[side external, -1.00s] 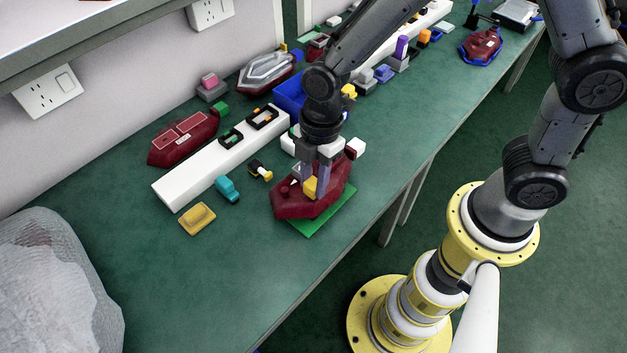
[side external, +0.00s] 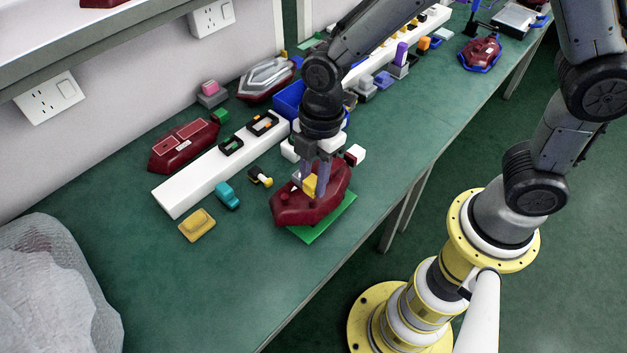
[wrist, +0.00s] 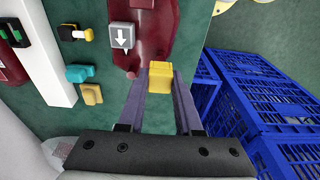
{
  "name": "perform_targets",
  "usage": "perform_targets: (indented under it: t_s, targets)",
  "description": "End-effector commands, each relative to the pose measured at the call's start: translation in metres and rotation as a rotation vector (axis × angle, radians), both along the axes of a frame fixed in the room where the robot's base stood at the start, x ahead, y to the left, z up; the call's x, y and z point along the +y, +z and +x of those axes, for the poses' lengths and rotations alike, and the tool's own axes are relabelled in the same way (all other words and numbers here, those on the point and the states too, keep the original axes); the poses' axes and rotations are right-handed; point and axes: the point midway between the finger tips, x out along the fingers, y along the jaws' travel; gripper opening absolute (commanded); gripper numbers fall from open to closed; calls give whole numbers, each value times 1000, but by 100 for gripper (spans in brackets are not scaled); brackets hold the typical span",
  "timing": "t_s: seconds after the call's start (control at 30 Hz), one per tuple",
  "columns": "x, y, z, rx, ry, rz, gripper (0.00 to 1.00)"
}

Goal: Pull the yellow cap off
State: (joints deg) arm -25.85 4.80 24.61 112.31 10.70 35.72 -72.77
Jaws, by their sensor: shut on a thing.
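The yellow cap (side external: 309,185) is a small yellow block at the dark red tail lamp (side external: 290,209). My gripper (side external: 314,187) points down over the lamp and is shut on the cap. In the wrist view the cap (wrist: 160,77) sits between the two fingertips, in front of the red lamp (wrist: 155,38). A grey block with a white arrow (wrist: 122,36) is beside it on the lamp. The lamp rests on a green plate (side external: 318,226). Whether the cap still touches the lamp cannot be told.
A long white rail (side external: 185,191) with black holders lies to the left. Blue crates (wrist: 265,95) stand beyond the table edge.

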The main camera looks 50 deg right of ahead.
Motion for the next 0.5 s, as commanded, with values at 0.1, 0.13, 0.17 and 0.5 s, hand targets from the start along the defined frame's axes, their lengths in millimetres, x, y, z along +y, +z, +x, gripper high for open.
perform_targets:
  t_s: [0.1, 0.13, 0.17, 0.5]
  targets:
    - [0, 10, 0, -3, 0, 1, 0]
    - [0, 12, 0, -3, -1, 1, 0]
    - [0, 14, 0, -3, -1, 1, 0]
    - [0, 35, 0, -1, 0, 0, 0]
